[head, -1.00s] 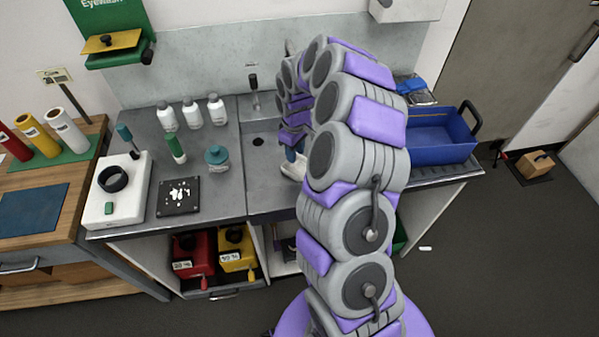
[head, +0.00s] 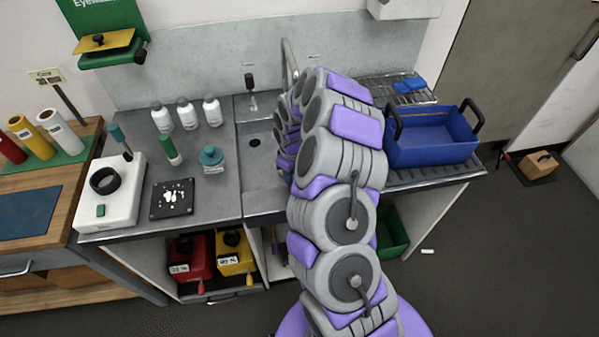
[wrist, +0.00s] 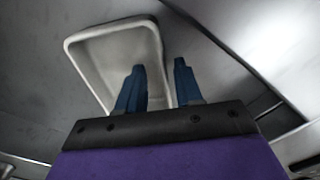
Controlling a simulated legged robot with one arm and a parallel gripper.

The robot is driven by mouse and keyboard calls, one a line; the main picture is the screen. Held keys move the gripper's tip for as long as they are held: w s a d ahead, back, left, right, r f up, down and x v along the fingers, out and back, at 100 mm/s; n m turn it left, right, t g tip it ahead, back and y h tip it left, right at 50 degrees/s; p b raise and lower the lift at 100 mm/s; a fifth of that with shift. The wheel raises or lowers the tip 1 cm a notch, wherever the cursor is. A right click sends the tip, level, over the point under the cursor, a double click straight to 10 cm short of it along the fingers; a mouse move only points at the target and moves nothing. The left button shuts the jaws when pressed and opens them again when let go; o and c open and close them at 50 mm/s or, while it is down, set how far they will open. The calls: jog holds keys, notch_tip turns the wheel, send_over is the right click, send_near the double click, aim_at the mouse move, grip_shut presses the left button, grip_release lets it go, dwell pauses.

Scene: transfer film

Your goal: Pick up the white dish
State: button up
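The white dish (wrist: 95,62) is a shallow rectangular tray with rounded corners, lying in the grey sink in the wrist view. My gripper (wrist: 159,64) has two blue fingers standing apart. The left finger overlaps the dish's inside in the picture, and the right finger is just past its right wall, so that wall shows between them. I cannot tell whether either finger touches it. The dish's near end is hidden behind my gripper. In the head view my arm hides both the dish and the gripper.
The sink (head: 257,170) is set in a steel counter. A tall tap (head: 288,62) rises behind my arm. A blue tray with black handles (head: 433,152) stands to the right.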

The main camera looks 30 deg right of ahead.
jog(key=shift+a+r, duration=0.1)
jog(key=shift+a, duration=0.35)
jog(key=c, duration=0.6)
grip_shut()
jog(key=shift+d, duration=0.25)
